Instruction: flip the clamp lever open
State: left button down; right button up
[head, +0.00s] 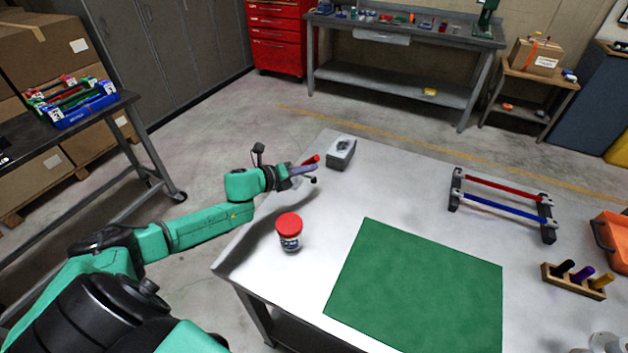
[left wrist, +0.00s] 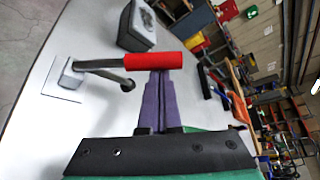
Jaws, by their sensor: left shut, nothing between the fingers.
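The clamp lever has a red grip (head: 309,161) at the table's far left corner. In the left wrist view its red grip (left wrist: 153,61) lies crosswise at the end of a grey arm, which runs left to a small block on a pale plate (left wrist: 64,82). My left gripper (head: 312,170) is shut and empty, right beside the grip. In the left wrist view its purple fingers (left wrist: 160,78) end at the grip's near side; I cannot tell whether they touch it. In the head view the gripper hides the lever's base.
A grey box (head: 341,154) stands just beyond the lever. A red-lidded jar (head: 289,232) and a green mat (head: 418,285) are nearer on the table. A rack with red and blue bars (head: 503,202) and a wooden peg holder (head: 579,281) stand to the right.

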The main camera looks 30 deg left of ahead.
pick_arm(q)
jog(key=shift+a+r+n+t+h+b, duration=0.2)
jog(key=shift+a+r+n+h+b, duration=0.1)
jog(key=shift+a+n+b, duration=0.25)
jog(key=shift+a+r+n+t+h+b, duration=0.2)
jog(key=shift+a+n+h+b, duration=0.1)
jog(key=shift+a+n+b, duration=0.25)
jog(key=shift+s+a+r+n+t+h+b, duration=0.1)
jog(key=shift+a+r+n+t+h+b, duration=0.2)
jog(key=shift+a+n+b, duration=0.5)
jog(key=shift+a+r+n+t+h+b, duration=0.3)
jog(key=shift+a+n+b, duration=0.25)
jog(key=shift+b, duration=0.3)
jog(key=shift+s+a+r+n+t+h+b, duration=0.1)
jog(key=shift+a+r+n+t+h+b, duration=0.2)
jog(key=shift+a+n+b, duration=0.5)
jog(key=shift+d, duration=0.1)
